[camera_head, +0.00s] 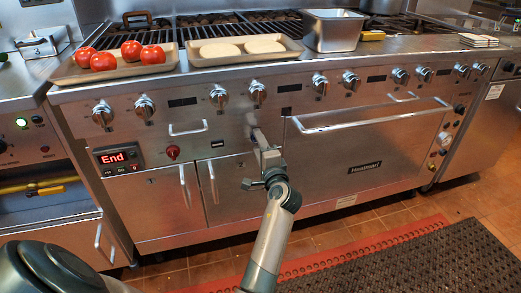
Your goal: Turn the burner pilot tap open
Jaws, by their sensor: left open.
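My left gripper (257,134) is in front of the grill's steel front panel, below the row of chrome knobs. It is open, with nothing seen between its fingers, which point toward the panel. I cannot tell whether it touches the panel. A chrome knob (258,92) is above the gripper, and another chrome knob (219,96) is to its left. A red knob (172,152) is farther left, next to a display reading "End". No part is clearly marked as the pilot tap, so I cannot tell which it is. My right gripper is not in view.
A tray (75,79) with several tomatoes and a tray (197,60) with two pale patties stand on the front ledge. A steel pan (334,32) stands right of them. An oven handle (370,120) juts out at right. A black mat (420,262) covers floor.

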